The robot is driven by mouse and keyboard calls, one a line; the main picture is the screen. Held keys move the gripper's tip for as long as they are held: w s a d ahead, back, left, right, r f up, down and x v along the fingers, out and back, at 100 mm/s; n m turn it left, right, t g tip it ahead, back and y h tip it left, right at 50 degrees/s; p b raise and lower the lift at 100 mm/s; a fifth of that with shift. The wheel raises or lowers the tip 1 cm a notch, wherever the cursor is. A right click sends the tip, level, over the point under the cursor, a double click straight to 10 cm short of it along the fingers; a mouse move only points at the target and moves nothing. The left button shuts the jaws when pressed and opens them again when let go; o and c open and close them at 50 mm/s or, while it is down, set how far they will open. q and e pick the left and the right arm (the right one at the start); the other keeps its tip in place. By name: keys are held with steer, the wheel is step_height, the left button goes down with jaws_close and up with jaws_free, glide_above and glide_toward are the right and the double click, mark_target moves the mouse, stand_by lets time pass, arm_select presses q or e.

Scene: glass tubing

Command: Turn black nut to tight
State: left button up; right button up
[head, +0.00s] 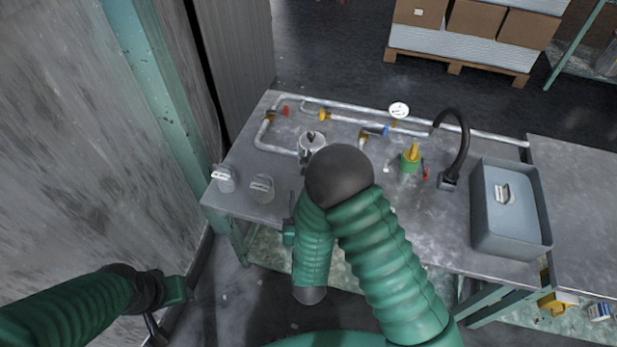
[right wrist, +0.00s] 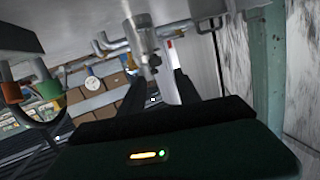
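A silver cylindrical vessel (head: 311,148) stands on the metal table just beyond my right arm. It has a small dark fitting (head: 311,135) on top, which may be the black nut; I cannot tell for sure. In the right wrist view, tilted nearly upside down, the vessel (right wrist: 145,38) and its small end fitting (right wrist: 153,60) appear just beyond my right gripper (right wrist: 158,95). Its two dark fingers are apart, with no object clearly held between them. In the head view my right arm hides that gripper. My left gripper (head: 172,290) hangs low at the left, away from the table; its fingers are unclear.
Pipes with red, yellow and blue valve handles run along the table's back (head: 430,195). A gauge (head: 399,110), a green-and-yellow valve (head: 411,158), a black curved hose (head: 463,135) and a grey basin (head: 480,235) stand to the right. Two grey fittings (head: 223,178) (head: 262,188) are at the left.

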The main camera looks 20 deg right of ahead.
arm_select(q)
steer(key=b+x, duration=0.1)
steer(key=x, duration=0.1)
steer(key=s+b+x, duration=0.1)
steer(key=x, duration=0.1)
steer(key=shift+w+f, duration=0.1)
steer(key=shift+f, duration=0.1)
arm_select(e)
steer(key=w+d, duration=0.2)
steer(key=w, duration=0.5)
steer(key=w+d+f+t+h, duration=0.1)
steer(key=w+d, duration=0.2)
steer(key=w, duration=0.4)
steer(key=shift+f+t, duration=0.2)
steer(key=shift+t, duration=0.1)
steer(key=shift+d, duration=0.1)
steer(key=shift+h, duration=0.4)
jaws_close()
